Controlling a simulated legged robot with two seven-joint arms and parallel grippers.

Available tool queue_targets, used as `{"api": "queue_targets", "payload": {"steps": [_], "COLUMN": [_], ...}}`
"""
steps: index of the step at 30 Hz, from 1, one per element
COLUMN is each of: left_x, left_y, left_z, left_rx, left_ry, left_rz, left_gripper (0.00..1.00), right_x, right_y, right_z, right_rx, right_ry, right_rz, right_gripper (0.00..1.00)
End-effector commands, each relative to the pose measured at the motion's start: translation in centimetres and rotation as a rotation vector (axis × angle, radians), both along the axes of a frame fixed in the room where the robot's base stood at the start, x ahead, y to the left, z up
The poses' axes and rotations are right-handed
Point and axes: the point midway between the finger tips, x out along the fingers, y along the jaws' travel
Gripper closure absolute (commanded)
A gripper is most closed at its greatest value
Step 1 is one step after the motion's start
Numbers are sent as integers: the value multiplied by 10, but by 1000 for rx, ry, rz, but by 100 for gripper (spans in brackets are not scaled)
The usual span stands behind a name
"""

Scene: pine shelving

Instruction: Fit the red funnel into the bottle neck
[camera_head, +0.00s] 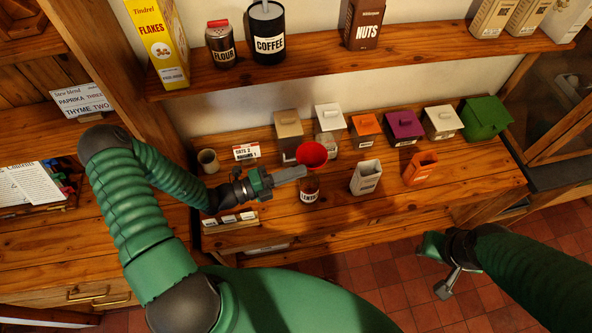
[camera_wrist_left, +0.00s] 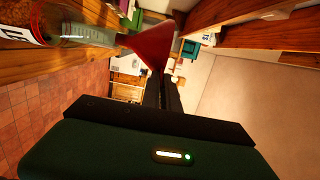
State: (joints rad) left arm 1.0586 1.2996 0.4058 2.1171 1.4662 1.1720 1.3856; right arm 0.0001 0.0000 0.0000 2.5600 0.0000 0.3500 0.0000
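The red funnel (camera_head: 312,154) sits over the clear bottle (camera_head: 309,190) on the lower shelf, wide mouth up. The bottle carries a white label and dark contents. My left gripper (camera_head: 303,172) reaches in from the left, its fingers close together at the funnel's side. In the left wrist view the fingers (camera_wrist_left: 163,88) meet the red funnel (camera_wrist_left: 152,45), and its narrow end lines up with the neck of the bottle (camera_wrist_left: 88,33). I cannot tell whether the spout is inside the neck. My right gripper (camera_head: 446,288) hangs over the floor, away from the shelf; its opening is unclear.
Several lidded boxes, one purple (camera_head: 404,125), line the back of the lower shelf. A white open container (camera_head: 366,178) and an orange one (camera_head: 420,169) stand right of the bottle. A cup (camera_head: 208,160) and a card (camera_head: 246,152) are to the left. The upper shelf (camera_head: 330,66) overhangs behind.

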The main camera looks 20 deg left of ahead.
Motion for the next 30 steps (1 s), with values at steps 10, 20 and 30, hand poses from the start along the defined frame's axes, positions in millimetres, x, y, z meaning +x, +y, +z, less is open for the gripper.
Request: {"api": "queue_targets", "payload": {"steps": [10, 20, 30], "left_x": [0, 0, -3], "left_y": [0, 0, 3], "left_z": [-8, -8, -9], "left_rx": [0, 0, 1], "left_ry": [0, 0, -1], "left_rz": [0, 0, 1], "left_gripper": [92, 70, 70], "right_x": [0, 0, 0], "right_y": [0, 0, 0], "right_z": [-5, -4, -7], "right_rx": [0, 0, 0], "right_ry": [0, 0, 0], "right_rz": [0, 0, 0], "right_gripper": [64, 64, 64]}}
